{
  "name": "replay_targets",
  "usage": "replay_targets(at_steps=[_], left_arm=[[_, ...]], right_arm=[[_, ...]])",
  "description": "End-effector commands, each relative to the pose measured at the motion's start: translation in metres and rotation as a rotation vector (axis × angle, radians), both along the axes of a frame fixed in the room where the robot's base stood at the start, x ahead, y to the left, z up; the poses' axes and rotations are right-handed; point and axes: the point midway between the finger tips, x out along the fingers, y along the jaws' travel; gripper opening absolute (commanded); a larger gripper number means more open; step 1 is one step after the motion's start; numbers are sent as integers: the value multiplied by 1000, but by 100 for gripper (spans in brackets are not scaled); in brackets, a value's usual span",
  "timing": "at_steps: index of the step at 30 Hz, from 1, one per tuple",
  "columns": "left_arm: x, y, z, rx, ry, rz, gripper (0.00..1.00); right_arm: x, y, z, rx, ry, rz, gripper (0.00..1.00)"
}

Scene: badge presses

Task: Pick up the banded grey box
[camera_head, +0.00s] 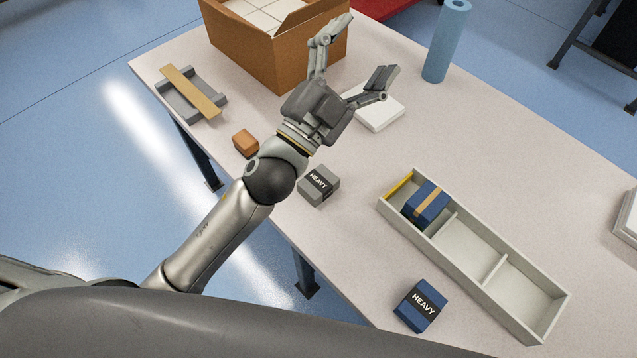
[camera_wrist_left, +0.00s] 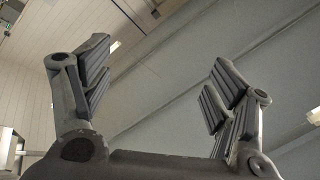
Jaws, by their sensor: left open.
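The banded grey box (camera_head: 319,185), with a black band reading HEAVY, sits on the table near its left front edge in the head view. My left gripper (camera_head: 367,46) is open and empty, raised above the table. In the picture it lies above and slightly right of the grey box, with its fingers pointing away from it. The left wrist view shows the same gripper (camera_wrist_left: 160,68) with its fingers spread and only wall and ceiling between them. The grey box is not in that view. My right gripper is not in view.
A small orange-brown box (camera_head: 245,143) sits left of the grey box. A blue HEAVY box (camera_head: 421,306) and a divided tray (camera_head: 455,262) holding a blue tan-banded box (camera_head: 427,203) are to the right. A cardboard carton (camera_head: 250,48), white block (camera_head: 379,113) and blue roll (camera_head: 446,45) stand farther back.

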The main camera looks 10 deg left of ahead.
Motion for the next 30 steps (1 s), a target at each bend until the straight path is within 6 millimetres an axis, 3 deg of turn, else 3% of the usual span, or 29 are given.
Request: replay_targets(at_steps=[1,3,6,10,14,17,19,22,27,30], left_arm=[[-10,-26,19,71,-121,-83,80],[-31,-62,33,178,-274,-205,80],[-64,-109,32,356,-469,-386,80],[-103,-152,-2,634,-666,-629,80],[-124,-164,-64,965,-787,-864,80],[-122,-149,-118,1250,-816,-1034,80],[-111,-125,-154,1463,-794,-1142,80],[-87,-78,-190,1756,-709,-1264,80],[-48,3,-210,2145,-487,-1378,80],[-35,36,-209,2277,-371,-1406,80]], right_arm=[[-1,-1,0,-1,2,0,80],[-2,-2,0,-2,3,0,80],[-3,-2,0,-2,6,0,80],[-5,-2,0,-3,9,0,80],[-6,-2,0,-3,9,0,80],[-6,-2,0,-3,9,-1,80],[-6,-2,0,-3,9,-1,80],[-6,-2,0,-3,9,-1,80],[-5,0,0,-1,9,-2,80],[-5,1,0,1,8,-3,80]])
